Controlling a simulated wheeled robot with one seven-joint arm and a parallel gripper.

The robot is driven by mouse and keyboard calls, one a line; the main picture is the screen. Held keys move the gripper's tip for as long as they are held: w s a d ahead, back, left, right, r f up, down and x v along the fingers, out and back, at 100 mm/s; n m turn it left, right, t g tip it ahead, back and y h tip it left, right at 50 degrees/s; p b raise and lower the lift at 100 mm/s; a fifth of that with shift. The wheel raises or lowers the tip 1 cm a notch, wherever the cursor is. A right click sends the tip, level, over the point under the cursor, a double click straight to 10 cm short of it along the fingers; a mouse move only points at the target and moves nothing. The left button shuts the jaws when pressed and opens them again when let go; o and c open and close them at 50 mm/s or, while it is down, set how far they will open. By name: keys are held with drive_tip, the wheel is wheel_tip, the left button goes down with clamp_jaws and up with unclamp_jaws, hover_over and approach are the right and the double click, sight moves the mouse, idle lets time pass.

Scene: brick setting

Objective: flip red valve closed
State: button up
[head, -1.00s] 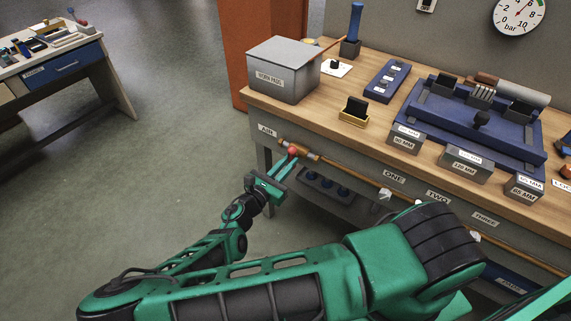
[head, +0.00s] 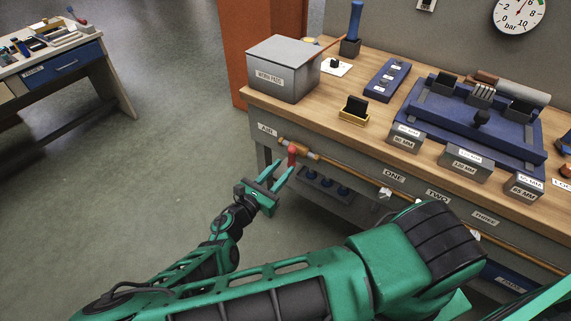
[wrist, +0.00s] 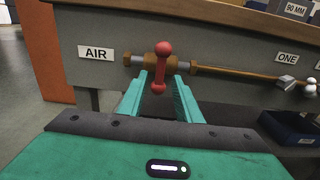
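The red valve (wrist: 163,68) sits on the brass pipe fitting at the bench front, right of the AIR label. In the wrist view its handle stands roughly upright, across the pipe, with a ball at the top and a rounded lower end. It also shows in the head view (head: 292,155). My gripper (wrist: 160,85) is open, with one green finger on each side of the handle's lower part. Nothing is visibly clamped. I cannot tell whether a finger touches the handle. In the head view my gripper (head: 282,173) is just below and in front of the valve.
A brass pipe (wrist: 235,73) runs right from the valve along the bench front, with a pale valve (wrist: 286,83) under the ONE label. A lower shelf (head: 325,186) with blue items lies below. The floor left of the bench is clear.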

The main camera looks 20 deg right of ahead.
drive_tip(key=v, duration=0.6)
drive_tip(key=shift+a, duration=0.2)
drive_tip(key=shift+s+d, duration=0.1)
drive_tip(key=shift+s, duration=0.05)
drive_tip(key=s+d+r+m+g+y, duration=0.45)
drive_tip(key=d+m+g, duration=0.25)
drive_tip(key=d+m, duration=0.2)
drive_tip(key=s+d+r+m+g+y, duration=0.3)
drive_tip(key=d+r+m+g, duration=0.3)
drive_tip(key=d+m+g, duration=0.25)
drive_tip(key=s+d+r+m+t+y, duration=0.2)
drive_tip(key=s+d+r+m+y, duration=0.1)
drive_tip(key=s+r+m, duration=0.4)
drive_tip(key=s+d+r+m+t+y, duration=0.3)
drive_tip(key=s+d+r+m+y, duration=0.1)
drive_tip(key=s+d+r+m, duration=0.2)
drive_tip(key=s+r+m, duration=0.1)
drive_tip(key=s+r, duration=0.1)
drive_tip(key=s, duration=0.1)
drive_tip(key=shift+r, duration=0.4)
